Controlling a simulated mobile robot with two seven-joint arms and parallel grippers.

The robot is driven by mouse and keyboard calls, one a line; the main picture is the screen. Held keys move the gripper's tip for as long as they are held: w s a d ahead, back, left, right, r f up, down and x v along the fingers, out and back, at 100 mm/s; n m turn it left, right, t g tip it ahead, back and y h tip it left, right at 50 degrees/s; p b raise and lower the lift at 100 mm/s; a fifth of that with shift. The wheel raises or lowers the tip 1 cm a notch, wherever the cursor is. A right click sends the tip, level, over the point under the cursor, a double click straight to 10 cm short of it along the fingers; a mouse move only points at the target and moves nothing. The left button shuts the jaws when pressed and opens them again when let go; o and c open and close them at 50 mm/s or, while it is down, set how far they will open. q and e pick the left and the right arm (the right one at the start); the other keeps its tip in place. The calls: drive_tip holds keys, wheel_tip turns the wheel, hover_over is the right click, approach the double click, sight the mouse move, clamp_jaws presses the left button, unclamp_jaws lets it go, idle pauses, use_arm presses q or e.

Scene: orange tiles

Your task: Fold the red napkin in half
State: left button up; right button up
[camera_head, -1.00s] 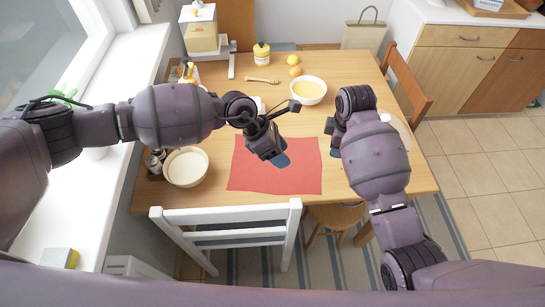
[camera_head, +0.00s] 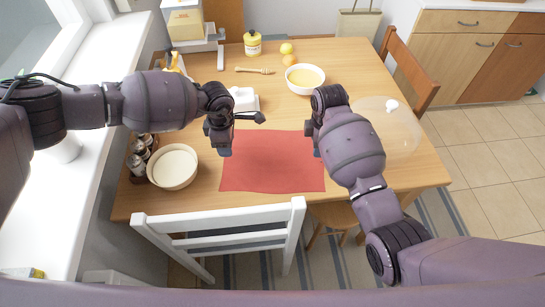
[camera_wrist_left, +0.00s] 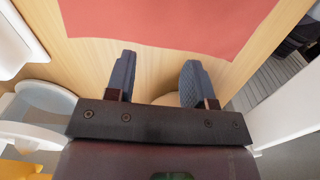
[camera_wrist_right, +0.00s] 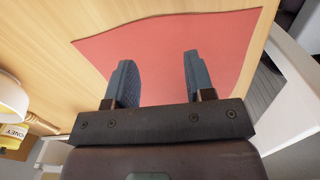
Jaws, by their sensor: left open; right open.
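The red napkin (camera_head: 270,165) lies flat and unfolded on the wooden table, with slightly wavy edges. My left gripper (camera_head: 224,150) is open and empty at the napkin's left edge. In the left wrist view its fingers (camera_wrist_left: 158,78) are over bare wood, with the napkin (camera_wrist_left: 170,20) just beyond them. My right gripper (camera_head: 317,150) is open and empty at the napkin's right edge, its arm hiding part of that edge. In the right wrist view its fingers (camera_wrist_right: 160,75) appear over the napkin (camera_wrist_right: 165,55). I cannot tell their exact height.
A cream bowl (camera_head: 173,166) stands left of the napkin. A bowl of yellow food (camera_head: 305,79) and a honey dipper (camera_head: 254,70) lie behind it. A white chair (camera_head: 225,240) stands at the front edge.

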use_arm(q)
drive_tip(key=shift+f, duration=2.35)
use_arm(e)
drive_tip(key=shift+f, duration=2.3)
drive_tip(key=shift+f, duration=0.1)
use_arm(q)
drive_tip(key=shift+f, duration=0.25)
use_arm(e)
drive_tip(key=shift+f, duration=0.15)
use_arm(q)
drive_tip(key=shift+r, duration=0.1)
drive_tip(key=shift+c, duration=0.5)
use_arm(e)
drive_tip(key=shift+c, duration=0.5)
use_arm(q)
clamp_jaws()
use_arm(e)
clamp_jaws()
use_arm(q)
drive_tip(key=shift+r, duration=0.1)
